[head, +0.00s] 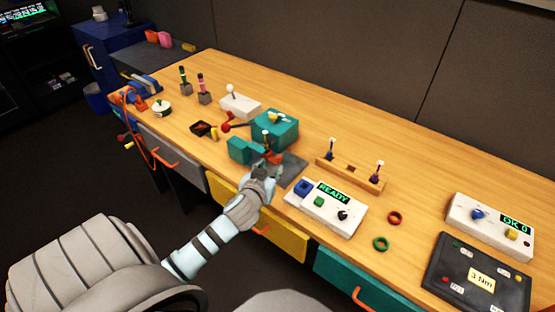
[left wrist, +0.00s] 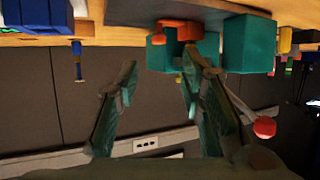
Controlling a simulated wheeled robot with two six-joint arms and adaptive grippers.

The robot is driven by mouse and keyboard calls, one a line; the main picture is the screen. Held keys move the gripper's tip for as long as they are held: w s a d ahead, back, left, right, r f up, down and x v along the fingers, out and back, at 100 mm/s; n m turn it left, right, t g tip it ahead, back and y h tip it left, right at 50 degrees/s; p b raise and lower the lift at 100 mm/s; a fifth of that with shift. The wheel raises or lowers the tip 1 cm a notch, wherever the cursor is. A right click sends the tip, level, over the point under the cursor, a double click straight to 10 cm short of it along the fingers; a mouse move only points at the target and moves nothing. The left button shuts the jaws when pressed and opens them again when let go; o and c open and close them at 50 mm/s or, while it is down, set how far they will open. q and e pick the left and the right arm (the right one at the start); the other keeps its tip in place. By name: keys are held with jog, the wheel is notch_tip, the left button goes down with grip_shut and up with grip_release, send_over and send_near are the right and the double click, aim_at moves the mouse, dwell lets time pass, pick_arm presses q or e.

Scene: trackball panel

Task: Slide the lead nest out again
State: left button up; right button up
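A teal machine (head: 275,130) stands on the bench, with a lower teal block (head: 243,149) at its front left. An orange-red piece (head: 275,158) shows low at its front; I cannot tell for certain whether it belongs to the lead nest. My left gripper (head: 268,168) is just in front of it, over a grey plate (head: 294,170). In the left wrist view, which is upside down, the left gripper (left wrist: 160,70) has its fingers spread with nothing between them. The orange piece (left wrist: 176,31) lies beyond the right-hand finger, seemingly apart from it. My right gripper is out of view.
A white READY box (head: 326,207) stands right of the gripper. A wooden stand (head: 350,176) with two upright pins is behind it. A red ball (head: 227,127) on a lever sticks out left of the machine. Red (head: 394,218) and green (head: 381,243) rings lie on open bench at right.

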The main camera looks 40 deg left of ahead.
aim_at(279, 157)
pick_arm(q)
jog(key=b+x, duration=0.2)
jog(key=x, duration=0.7)
jog(key=shift+w+f, duration=0.2)
grip_shut()
